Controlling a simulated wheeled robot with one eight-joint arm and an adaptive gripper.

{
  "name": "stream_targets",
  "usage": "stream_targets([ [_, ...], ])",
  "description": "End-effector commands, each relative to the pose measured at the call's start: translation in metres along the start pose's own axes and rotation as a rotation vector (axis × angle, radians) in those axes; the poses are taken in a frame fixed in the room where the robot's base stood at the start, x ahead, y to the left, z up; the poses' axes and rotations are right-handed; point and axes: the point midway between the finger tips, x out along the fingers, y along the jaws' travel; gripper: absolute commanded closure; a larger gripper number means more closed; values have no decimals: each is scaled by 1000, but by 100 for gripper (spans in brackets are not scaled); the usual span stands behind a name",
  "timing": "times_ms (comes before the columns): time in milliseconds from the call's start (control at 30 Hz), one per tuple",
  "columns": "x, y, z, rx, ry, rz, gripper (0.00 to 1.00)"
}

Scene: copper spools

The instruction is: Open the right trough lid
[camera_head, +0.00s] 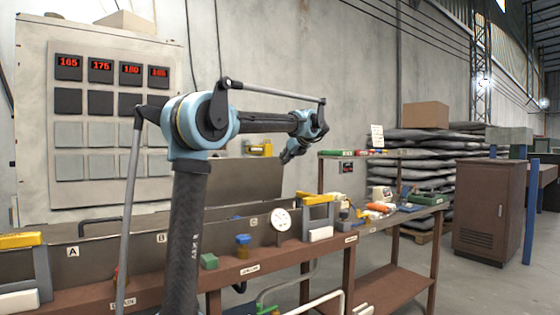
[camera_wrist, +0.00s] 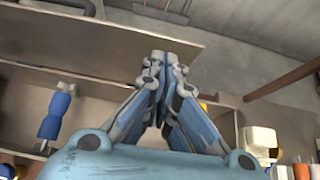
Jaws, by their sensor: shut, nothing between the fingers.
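The long trough (camera_head: 115,257) runs along the bench and carries letter labels A, B and C on its front. At its right part a flat dark panel, which looks like the right trough lid (camera_head: 245,181), stands raised and leaning at the back. In the wrist view a broad brown panel (camera_wrist: 100,52), seemingly the same lid, lies beyond my fingers. My gripper (camera_head: 287,158) is above the panel's right end. In the wrist view my gripper (camera_wrist: 158,62) is shut and empty, its fingertips overlapping the panel's right part; I cannot tell whether they touch.
A black handle (camera_head: 100,222) lies over the left trough. A dial gauge (camera_head: 282,220) and yellow-topped brackets (camera_head: 318,199) stand along the trough front. A side table (camera_head: 395,222) with small tools is at right. A control cabinet (camera_head: 100,115) stands behind.

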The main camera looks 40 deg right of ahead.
Motion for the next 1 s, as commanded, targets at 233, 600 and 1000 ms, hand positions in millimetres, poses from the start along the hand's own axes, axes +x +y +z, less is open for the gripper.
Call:
stream_targets([
  [233,-44,3,-2,-1,1,1,100],
  [600,-94,6,4,-5,1,7,100],
  [1000,-101,6,4,-6,1,8,100],
])
